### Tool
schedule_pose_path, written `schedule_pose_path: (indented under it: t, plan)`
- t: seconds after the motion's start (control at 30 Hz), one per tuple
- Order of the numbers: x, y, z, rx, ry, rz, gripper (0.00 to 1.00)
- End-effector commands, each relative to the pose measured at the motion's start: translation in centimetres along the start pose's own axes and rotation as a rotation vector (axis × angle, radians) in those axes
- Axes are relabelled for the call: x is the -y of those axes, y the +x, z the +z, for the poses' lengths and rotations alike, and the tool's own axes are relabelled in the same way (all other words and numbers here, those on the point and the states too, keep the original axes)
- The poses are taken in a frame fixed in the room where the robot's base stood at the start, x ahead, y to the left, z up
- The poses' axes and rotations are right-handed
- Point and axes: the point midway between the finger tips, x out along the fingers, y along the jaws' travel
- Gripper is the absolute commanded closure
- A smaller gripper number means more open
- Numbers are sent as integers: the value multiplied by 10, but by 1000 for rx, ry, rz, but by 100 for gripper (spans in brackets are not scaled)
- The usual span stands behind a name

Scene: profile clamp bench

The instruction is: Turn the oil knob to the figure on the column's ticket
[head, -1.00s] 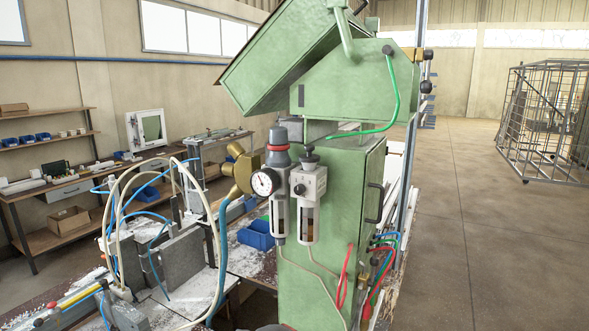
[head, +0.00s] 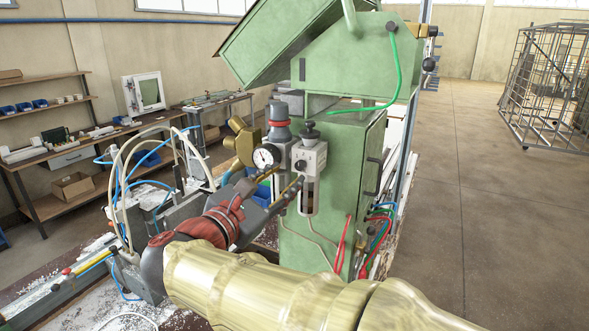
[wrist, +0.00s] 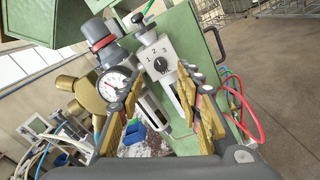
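The oil knob (wrist: 160,64) is a small round black knob on the front of a pale grey lubricator head (wrist: 155,55); the figures 1, 2 and 3 stand around it. In the head view the same lubricator (head: 310,160) hangs on the green column (head: 345,170), and my gripper (head: 282,184) is close in front of its upper body. In the wrist view my gripper (wrist: 166,90) is open, with its gold-padded fingers apart and the knob beyond the gap between their tips. No contact with the knob shows. I cannot make out a ticket on the column or the knob's pointer setting.
Left of the lubricator are a pressure gauge (head: 266,156) and a regulator with a red-ringed grey cap (head: 278,122). A brass fitting (head: 243,141) sticks out further left. Red hoses (head: 341,245) hang low on the column.

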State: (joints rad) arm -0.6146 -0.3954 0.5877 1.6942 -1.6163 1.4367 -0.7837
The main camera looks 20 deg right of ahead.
Motion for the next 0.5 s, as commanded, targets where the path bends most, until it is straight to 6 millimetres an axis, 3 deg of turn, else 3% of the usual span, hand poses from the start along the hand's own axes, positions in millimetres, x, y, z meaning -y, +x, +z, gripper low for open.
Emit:
schedule_pose_path:
  t: [0.23,0.5]
  plan:
    - [1,38,1,1,1,-4,65]
    - [0,56,0,-1,2,0,65]
